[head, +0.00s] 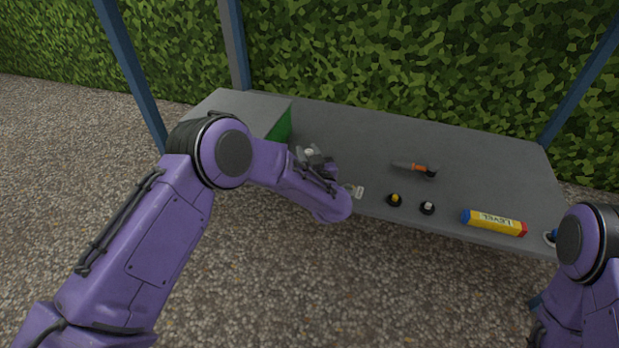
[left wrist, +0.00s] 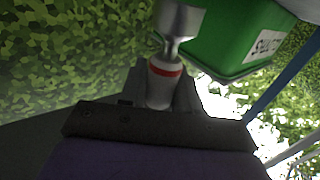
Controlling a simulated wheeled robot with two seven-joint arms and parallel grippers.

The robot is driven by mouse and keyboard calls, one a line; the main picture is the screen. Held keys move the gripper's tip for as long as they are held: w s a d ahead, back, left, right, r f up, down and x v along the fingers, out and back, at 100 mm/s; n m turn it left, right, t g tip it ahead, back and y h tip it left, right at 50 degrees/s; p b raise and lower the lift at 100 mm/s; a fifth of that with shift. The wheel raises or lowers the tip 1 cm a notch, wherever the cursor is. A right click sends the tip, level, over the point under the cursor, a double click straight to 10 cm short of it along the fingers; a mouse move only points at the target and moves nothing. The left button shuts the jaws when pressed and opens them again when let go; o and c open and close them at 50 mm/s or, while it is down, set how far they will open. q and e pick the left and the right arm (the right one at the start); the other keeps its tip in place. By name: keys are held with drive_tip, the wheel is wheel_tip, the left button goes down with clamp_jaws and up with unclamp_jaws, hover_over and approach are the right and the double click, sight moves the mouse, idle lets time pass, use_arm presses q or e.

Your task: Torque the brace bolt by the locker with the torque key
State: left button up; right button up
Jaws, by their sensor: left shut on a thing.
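My left gripper (head: 314,158) is over the grey bench, close beside the locker (head: 281,127), a box with a grey top and a green side. In the left wrist view the gripper is shut on a pale cylinder with a red band and a shiny metal end, which looks like the torque key (left wrist: 161,85). The locker's green, labelled face (left wrist: 228,40) is just right of the key there. The brace bolt cannot be made out; my gripper and the key may hide it. My right arm shows at the right edge, but its gripper is out of view.
The grey bench (head: 490,165) also holds an orange-and-black handled tool (head: 415,168), a yellow-capped knob (head: 395,200), a white-capped knob (head: 427,208) and a yellow level tube (head: 493,223) near the front edge. Blue posts rise at the corners. The bench's back middle is clear.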

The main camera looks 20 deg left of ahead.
use_arm(q)
drive_tip(key=shift+f+b, duration=0.45)
drive_tip(key=shift+f, duration=0.65)
use_arm(e)
drive_tip(key=shift+d+f, duration=0.1)
drive_tip(key=shift+f, duration=0.35)
idle(0.5)
